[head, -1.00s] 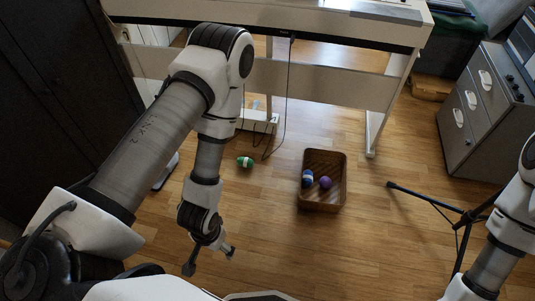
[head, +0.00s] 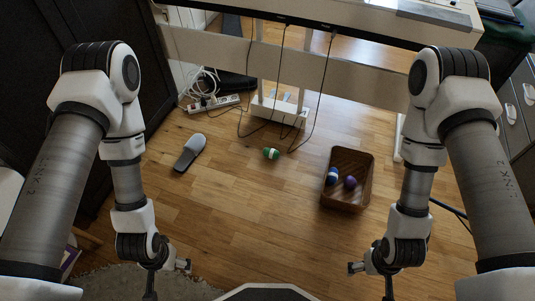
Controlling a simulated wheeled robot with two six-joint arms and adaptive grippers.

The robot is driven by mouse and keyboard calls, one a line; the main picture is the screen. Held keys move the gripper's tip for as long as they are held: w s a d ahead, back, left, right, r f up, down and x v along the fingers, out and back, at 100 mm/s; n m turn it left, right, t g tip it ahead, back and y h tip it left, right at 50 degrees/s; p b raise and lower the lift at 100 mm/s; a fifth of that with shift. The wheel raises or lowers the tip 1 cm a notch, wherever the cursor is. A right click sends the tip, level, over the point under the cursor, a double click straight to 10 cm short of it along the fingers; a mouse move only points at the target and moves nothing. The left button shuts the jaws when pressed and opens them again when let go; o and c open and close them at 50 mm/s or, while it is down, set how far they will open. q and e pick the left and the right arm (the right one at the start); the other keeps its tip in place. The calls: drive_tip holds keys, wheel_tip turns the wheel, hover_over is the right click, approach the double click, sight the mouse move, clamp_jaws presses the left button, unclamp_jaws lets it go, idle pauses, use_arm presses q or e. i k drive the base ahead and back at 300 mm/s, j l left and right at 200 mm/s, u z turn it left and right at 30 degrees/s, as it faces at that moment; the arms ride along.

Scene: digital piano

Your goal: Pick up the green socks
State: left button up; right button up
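The green socks (head: 271,153) are a small rolled bundle with a white band, lying on the wooden floor left of the basket. My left gripper (head: 168,275) is at the lower left, with its fingers spread and nothing between them. My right gripper (head: 371,277) is at the lower right, also spread and empty. Both grippers are apart from the socks, which lie farther up the picture between the two arms.
A brown basket (head: 329,196) holds a blue-and-white bundle (head: 332,175) and a purple one (head: 350,182). A grey slipper (head: 190,152) lies left. Cables and a power strip (head: 214,103) lie near the piano stand (head: 360,80). Floor before the socks is clear.

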sight(270, 153)
drive_tip(key=i+j+z, duration=0.1)
drive_tip(key=i+z, duration=0.15)
drive_tip(key=i, duration=0.25)
drive_tip(key=i+j+z, duration=0.15)
drive_tip(key=i+z, duration=0.15)
drive_tip(key=i, duration=0.15)
